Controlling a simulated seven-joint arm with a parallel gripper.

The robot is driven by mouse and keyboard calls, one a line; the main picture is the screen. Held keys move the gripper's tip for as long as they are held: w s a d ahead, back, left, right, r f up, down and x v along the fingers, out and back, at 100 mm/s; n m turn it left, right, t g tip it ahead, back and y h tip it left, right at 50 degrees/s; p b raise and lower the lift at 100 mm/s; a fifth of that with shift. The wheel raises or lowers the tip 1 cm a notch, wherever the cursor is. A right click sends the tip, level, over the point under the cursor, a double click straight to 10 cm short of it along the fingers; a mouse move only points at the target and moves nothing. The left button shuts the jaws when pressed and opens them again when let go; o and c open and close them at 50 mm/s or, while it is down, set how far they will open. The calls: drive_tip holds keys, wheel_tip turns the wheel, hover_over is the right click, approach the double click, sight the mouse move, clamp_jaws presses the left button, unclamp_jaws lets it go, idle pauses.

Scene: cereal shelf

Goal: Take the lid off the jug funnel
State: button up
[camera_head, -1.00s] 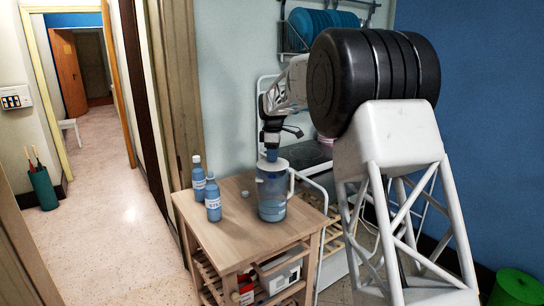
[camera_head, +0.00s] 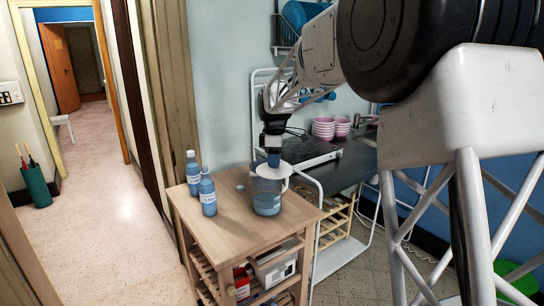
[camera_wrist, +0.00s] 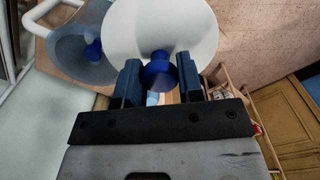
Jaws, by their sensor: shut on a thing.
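My gripper (camera_head: 273,158) is shut on the blue knob (camera_wrist: 158,72) of the round white lid (camera_head: 272,170). The lid also shows in the wrist view (camera_wrist: 190,28), with the knob between my two fingers (camera_wrist: 159,80). The clear bluish jug (camera_head: 266,199) stands upright on the wooden cart. In the wrist view its round opening (camera_wrist: 75,60) lies to the left of the lid, partly covered by it, with a blue piece (camera_wrist: 94,50) inside. The lid is off the opening and appears to hang just above the jug.
Two blue bottles (camera_head: 208,196) (camera_head: 193,172) and a small cap (camera_head: 240,187) stand left of the jug on the wooden cart (camera_head: 225,225). Pink bowls (camera_head: 323,128) sit on the dark counter behind. The cart's front top is clear.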

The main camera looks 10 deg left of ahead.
drive_tip(key=shift+s+d+r, duration=0.1)
drive_tip(key=shift+s+d, duration=0.1)
drive_tip(key=shift+s, duration=0.3)
drive_tip(key=shift+s+d, duration=0.15)
drive_tip(key=shift+s, duration=0.3)
drive_tip(key=s+a+f, duration=0.3)
drive_tip(key=s+f, duration=0.6)
drive_tip(key=f, duration=0.1)
drive_tip(key=s+a+f+m, duration=0.1)
drive_tip(key=s+a+f, duration=0.2)
drive_tip(key=s+f, duration=0.6)
drive_tip(key=shift+a+f, duration=0.2)
drive_tip(key=shift+f, duration=0.2)
drive_tip(key=shift+w, duration=0.1)
drive_tip(key=w+a, duration=0.2)
drive_tip(key=w, duration=0.2)
drive_tip(key=w+a+f, duration=0.1)
drive_tip(key=w+a, duration=0.2)
drive_tip(key=w, duration=0.2)
drive_tip(key=w+a, duration=0.3)
drive_tip(key=w, duration=0.1)
drive_tip(key=shift+w+a+f, duration=0.1)
drive_tip(key=shift+w+f, duration=0.1)
drive_tip(key=shift+w, duration=0.1)
